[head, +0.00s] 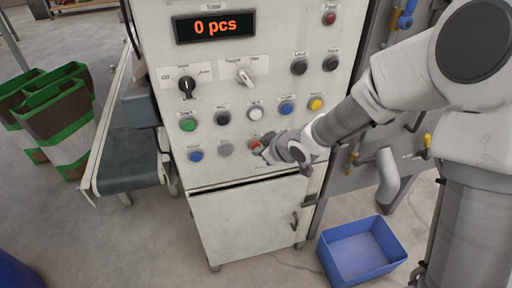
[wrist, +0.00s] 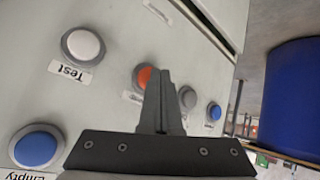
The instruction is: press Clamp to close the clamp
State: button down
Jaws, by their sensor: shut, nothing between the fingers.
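The button panel (head: 232,100) fills the front of the white cabinet. I cannot read a Clamp label on any button. My gripper (head: 259,152) is shut and empty at the lower row, close to the red button (head: 254,143). In the wrist view the fingertips (wrist: 162,74) overlap the right edge of the red button (wrist: 142,76); its label is partly hidden. I cannot tell whether they touch it. Beside it are a grey button (head: 225,149) and a blue button (head: 196,155). The white Test button (wrist: 83,45) and blue Empty button (wrist: 37,148) are clear of the fingers.
The display (head: 214,25) reads 0 pcs. Two selector knobs, a black one (head: 187,86) and a white one (head: 245,74), sit above the buttons. A blue bin (head: 362,252) stands on the floor at right. A conveyor (head: 130,160) stands at left.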

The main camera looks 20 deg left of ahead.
jog(key=shift+s+d, duration=0.3)
jog(key=shift+s, duration=0.25)
jog(key=s+d, duration=0.3)
jog(key=s, duration=0.2)
dwell(0.4)
jog(key=shift+d, duration=0.1)
dwell(0.5)
